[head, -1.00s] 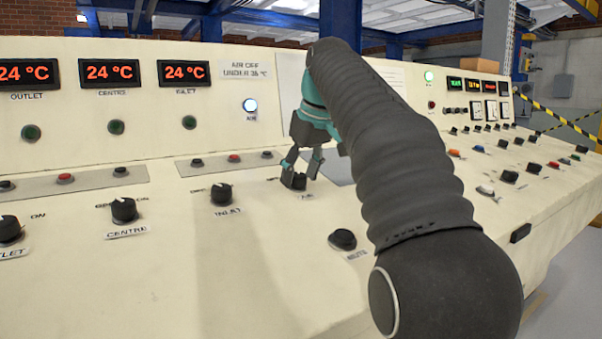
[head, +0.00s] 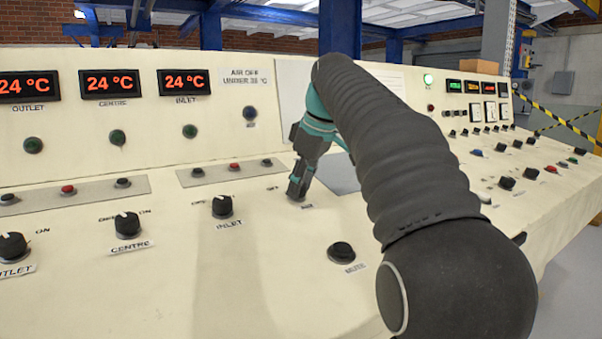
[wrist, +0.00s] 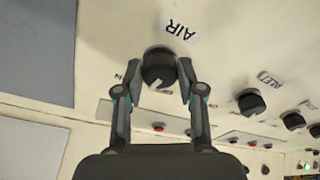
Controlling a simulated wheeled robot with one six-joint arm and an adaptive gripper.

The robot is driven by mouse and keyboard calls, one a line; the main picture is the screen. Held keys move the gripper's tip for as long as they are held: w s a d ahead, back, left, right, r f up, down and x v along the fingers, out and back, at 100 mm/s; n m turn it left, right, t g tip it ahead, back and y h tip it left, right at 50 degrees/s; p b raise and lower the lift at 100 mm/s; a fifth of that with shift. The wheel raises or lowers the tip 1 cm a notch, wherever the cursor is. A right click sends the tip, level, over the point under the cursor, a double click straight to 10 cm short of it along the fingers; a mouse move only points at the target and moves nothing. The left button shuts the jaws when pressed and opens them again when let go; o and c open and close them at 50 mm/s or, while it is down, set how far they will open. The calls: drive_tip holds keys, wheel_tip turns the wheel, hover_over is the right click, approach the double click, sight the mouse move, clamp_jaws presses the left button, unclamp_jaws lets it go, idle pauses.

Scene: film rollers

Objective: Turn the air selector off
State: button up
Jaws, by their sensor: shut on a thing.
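The air selector is a black round knob (wrist: 159,65) beside the upside-down "AIR" label (wrist: 180,28) in the wrist view. My gripper (wrist: 161,82) has a finger on each side of it and is shut on it. A pale pointer mark shows on the knob's lower edge, slanting. In the head view my gripper (head: 298,190) reaches down to the panel and largely hides the knob. The air lamp (head: 250,113) above is dark. A sign (head: 244,78) reads "AIR OFF UNDER 35 °C".
The outlet (head: 12,246), centre (head: 127,225) and inlet (head: 222,207) knobs stand left of my gripper. Three displays (head: 184,82) read 24 °C. Another black knob (head: 341,252) is nearer the front. My arm covers the panel's middle right.

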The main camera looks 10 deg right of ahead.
drive_tip(key=n+p, duration=0.2)
drive_tip(key=n, duration=0.1)
drive_tip(key=shift+r+n, duration=0.15)
drive_tip(key=shift+n, duration=0.25)
drive_tip(key=shift+w+n+g+y+p, duration=0.1)
drive_tip(key=shift+n+g+y+p, duration=0.15)
drive_tip(key=shift+n, duration=0.75)
drive_tip(key=shift+w+n+g+y+p, duration=0.1)
drive_tip(key=shift+n+g, duration=0.25)
drive_tip(key=shift+n, duration=0.65)
drive_tip(key=o, duration=1.1)
drive_tip(key=shift+o, duration=0.2)
drive_tip(key=v, duration=0.7)
drive_tip(key=shift+r, duration=0.15)
drive_tip(key=shift+s+d, duration=0.1)
